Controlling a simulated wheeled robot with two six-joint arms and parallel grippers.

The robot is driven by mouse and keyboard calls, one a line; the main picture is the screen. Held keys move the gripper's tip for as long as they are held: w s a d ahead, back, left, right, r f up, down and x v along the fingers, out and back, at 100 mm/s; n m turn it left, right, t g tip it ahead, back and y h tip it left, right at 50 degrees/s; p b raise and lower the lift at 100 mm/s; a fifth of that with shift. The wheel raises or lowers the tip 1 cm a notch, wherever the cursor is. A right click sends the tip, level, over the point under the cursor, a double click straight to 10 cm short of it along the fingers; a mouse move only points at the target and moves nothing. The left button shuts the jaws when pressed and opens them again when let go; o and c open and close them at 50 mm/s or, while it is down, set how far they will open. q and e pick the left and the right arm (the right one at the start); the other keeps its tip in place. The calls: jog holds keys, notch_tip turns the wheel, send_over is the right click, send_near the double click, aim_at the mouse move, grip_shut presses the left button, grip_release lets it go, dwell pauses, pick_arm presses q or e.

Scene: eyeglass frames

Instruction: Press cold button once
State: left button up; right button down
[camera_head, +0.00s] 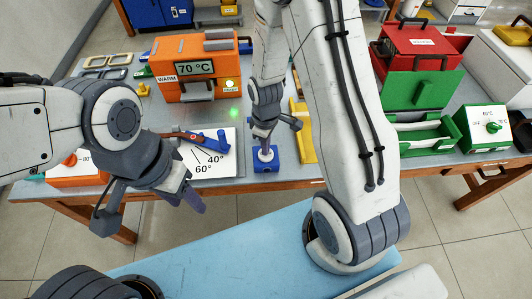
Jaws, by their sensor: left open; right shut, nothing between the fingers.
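A small blue box (266,167) with a pale round top stands near the front edge of the table; it looks like the cold button, though I read no label on it. My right gripper (265,151) points down with its shut fingertips at the top of this box. They cover much of the button, and I cannot tell whether it is pressed in. My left gripper (188,196) is open and empty, in front of the table edge at the left, apart from the box.
An orange warm unit (207,68) showing 70 °C stands behind. A white angle board (203,160) with a blue and red piece lies left of the box. A yellow part (303,130) is close on its right. Green boxes (486,128) stand at the right.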

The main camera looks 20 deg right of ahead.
jog(key=shift+f, duration=0.35)
jog(key=shift+f+b, duration=0.15)
jog(key=shift+b, duration=0.15)
jog(key=shift+r+p, duration=2.6)
jog(key=shift+r, duration=0.3)
jog(key=shift+f, duration=0.1)
